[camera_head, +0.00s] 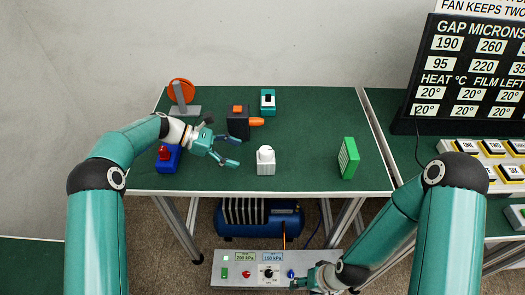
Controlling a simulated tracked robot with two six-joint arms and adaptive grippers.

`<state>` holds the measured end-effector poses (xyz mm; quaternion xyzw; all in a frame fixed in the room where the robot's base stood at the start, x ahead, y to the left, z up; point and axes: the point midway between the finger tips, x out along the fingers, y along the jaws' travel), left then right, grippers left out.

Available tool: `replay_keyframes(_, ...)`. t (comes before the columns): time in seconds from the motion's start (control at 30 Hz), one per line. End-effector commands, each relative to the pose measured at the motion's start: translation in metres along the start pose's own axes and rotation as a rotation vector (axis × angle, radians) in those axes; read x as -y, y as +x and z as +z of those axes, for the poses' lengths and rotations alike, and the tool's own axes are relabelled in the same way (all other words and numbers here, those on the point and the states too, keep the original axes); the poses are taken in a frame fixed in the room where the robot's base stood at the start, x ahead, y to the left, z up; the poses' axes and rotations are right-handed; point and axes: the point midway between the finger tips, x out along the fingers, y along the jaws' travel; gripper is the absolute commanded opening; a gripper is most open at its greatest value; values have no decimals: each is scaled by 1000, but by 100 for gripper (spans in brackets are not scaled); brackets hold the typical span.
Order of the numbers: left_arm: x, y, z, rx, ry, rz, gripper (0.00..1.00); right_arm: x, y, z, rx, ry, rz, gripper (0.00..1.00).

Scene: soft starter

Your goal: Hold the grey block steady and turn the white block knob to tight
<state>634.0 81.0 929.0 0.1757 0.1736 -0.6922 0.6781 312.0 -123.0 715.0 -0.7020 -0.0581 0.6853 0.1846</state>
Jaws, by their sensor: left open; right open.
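A small pale grey block (265,168) stands upright near the middle of the green table. A white knob (265,151) sits on top of it; its setting is too small to read. My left gripper (236,152) is open and empty, just left of the block, with its fingers pointing right towards it and a gap between. My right gripper (296,284) is low at the bottom of the view, in front of the table and by the control panel. It is open, small in view, and holds nothing that I can see.
A dark block with orange parts (238,125) stands behind my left gripper. A blue block with a red button (167,158) is by my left wrist. An orange disc on a grey stand (182,95), a teal switch box (268,101) and a green block (348,158) stand around. The control panel (258,270) is below.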

Motion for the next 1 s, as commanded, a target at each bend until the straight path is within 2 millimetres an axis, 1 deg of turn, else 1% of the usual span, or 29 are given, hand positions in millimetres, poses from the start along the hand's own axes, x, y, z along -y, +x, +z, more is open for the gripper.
replay_keyframes(0.17, 1, 6, -3, 0, -4, 5, 77, -1, 3, 0, 1, 0, 0, 56)
replay_keyframes(0.27, 2, 14, -5, -1, -6, 9, 77, -3, 7, 0, 1, 0, 0, 56)
replay_keyframes(0.7, 1, 71, -7, -1, -10, 15, 77, -9, 25, 0, 1, 0, 0, 56)
replay_keyframes(0.9, 0, 86, -6, -1, -9, 16, 77, -11, 30, 0, 1, 0, 0, 56)
replay_keyframes(1.0, 0, 89, -6, -1, -10, 17, 77, -11, 31, 0, 1, 0, 0, 56)
